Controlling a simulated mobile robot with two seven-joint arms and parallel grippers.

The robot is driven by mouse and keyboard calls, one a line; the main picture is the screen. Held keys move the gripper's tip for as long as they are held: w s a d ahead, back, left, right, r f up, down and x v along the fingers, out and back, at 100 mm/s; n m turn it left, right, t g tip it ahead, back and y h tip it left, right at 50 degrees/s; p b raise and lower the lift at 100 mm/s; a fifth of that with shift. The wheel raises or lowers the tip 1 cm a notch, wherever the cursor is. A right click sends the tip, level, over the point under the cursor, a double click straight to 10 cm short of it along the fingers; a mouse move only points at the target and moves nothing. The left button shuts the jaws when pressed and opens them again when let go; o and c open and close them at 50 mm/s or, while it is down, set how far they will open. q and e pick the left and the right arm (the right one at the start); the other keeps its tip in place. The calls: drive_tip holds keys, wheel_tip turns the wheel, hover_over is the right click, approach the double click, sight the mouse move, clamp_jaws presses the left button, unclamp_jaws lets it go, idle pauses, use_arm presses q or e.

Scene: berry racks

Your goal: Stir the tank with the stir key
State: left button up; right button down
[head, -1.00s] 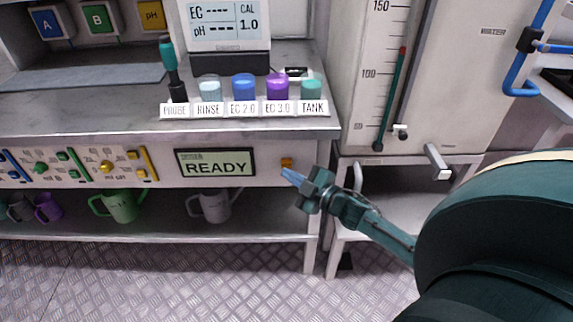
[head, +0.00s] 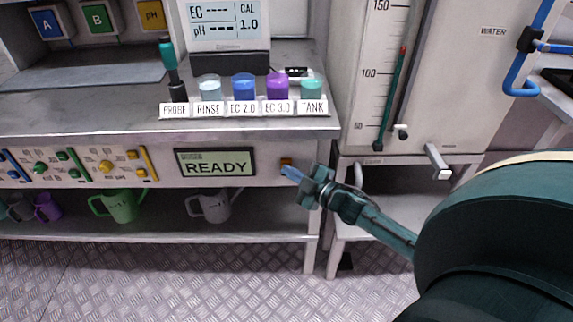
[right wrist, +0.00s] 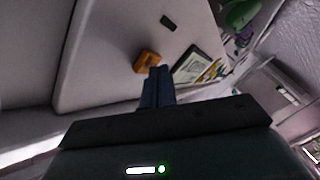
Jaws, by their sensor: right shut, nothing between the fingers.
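The stir key looks to be the small orange button (head: 286,161) on the bench's front panel, right of the display (head: 214,162) reading READY. My right gripper (head: 287,171) is shut and empty, with its blue fingertips just below and in front of the orange button. In the right wrist view the shut fingers (right wrist: 157,72) point at the orange button (right wrist: 146,61). I cannot tell whether they touch it. The large pale tank (head: 465,90) labelled WATER, with a level scale, stands to the right. My left gripper is not in view.
Several cups, one labelled TANK (head: 311,89), line the bench edge beside a probe (head: 170,67) and a meter (head: 228,25). Knobs and sliders sit left of the display. Mugs, including a green one (head: 120,205), stand on the lower shelf.

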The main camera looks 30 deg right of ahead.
drive_tip(key=shift+w+d, duration=0.15)
drive_tip(key=shift+w, duration=0.1)
drive_tip(key=shift+s, duration=0.1)
idle(0.4)
drive_tip(key=shift+s+a+p, duration=0.4)
drive_tip(key=shift+s+a, duration=0.1)
drive_tip(key=shift+s, duration=0.2)
drive_tip(key=s+a, duration=0.1)
drive_tip(key=s+p, duration=0.1)
drive_tip(key=s, duration=0.1)
drive_tip(key=s+a+p, duration=0.1)
drive_tip(key=shift+s+a, duration=0.15)
drive_tip(key=shift+a, duration=0.15)
idle(0.7)
